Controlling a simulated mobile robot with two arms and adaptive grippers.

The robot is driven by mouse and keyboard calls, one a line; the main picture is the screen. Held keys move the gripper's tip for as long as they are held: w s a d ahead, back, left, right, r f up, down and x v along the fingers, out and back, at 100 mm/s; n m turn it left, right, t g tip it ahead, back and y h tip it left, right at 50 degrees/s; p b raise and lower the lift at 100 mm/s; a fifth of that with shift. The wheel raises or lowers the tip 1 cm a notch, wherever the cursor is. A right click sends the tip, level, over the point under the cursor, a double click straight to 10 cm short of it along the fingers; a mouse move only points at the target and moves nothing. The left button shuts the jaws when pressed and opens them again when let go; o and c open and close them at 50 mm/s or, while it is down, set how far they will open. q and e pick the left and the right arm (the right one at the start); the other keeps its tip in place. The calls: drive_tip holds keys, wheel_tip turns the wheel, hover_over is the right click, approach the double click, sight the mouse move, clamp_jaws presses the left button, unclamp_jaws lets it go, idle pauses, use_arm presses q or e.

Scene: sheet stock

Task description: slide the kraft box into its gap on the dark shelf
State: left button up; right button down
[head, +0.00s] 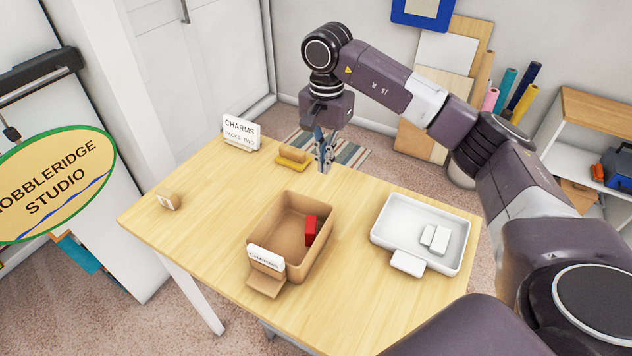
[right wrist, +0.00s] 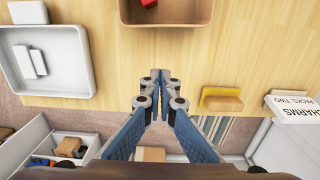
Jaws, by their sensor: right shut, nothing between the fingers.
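My right gripper (head: 325,164) is shut and empty above the far edge of the wooden table. Its closed fingertips also show in the right wrist view (right wrist: 156,78). I see no dark shelf in either view, and I cannot tell which item is the kraft box. A small tan block (head: 168,202) with a white label stands at the table's left. An open brown bin (head: 268,215) with a CHARMS label stands mid-table. My left gripper is out of view.
A red block (head: 311,229) is in the brown bin. A white tray (head: 384,226) with two white blocks stands at the right. A CHARMS sign (head: 241,130) stands at the far left. A white shelf unit (head: 606,138) stands beyond the table. The table's left half is largely clear.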

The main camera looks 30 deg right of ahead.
sight(316, 203)
drive_tip(key=f+p, duration=0.1)
drive_tip(key=f, duration=0.2)
drive_tip(key=f+p, duration=0.1)
drive_tip(key=f, duration=0.2)
drive_tip(key=f+p, duration=0.1)
drive_tip(key=f, duration=0.2)
drive_tip(key=shift+s+a, duration=0.15)
drive_tip(key=shift+s, duration=0.15)
drive_tip(key=a, duration=0.1)
drive_tip(key=s+a+p, duration=0.1)
drive_tip(key=p, duration=0.1)
drive_tip(key=shift+s+a, duration=0.25)
drive_tip(key=shift+a, duration=0.15)
drive_tip(key=shift+s+a+f, duration=0.1)
drive_tip(key=shift+s+a, duration=0.15)
drive_tip(key=shift+a, duration=0.1)
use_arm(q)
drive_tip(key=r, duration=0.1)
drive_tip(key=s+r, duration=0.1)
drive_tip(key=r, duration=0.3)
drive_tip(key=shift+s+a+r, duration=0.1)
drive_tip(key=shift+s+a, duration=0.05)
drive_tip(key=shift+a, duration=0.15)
use_arm(e)
drive_tip(key=shift+f, duration=0.1)
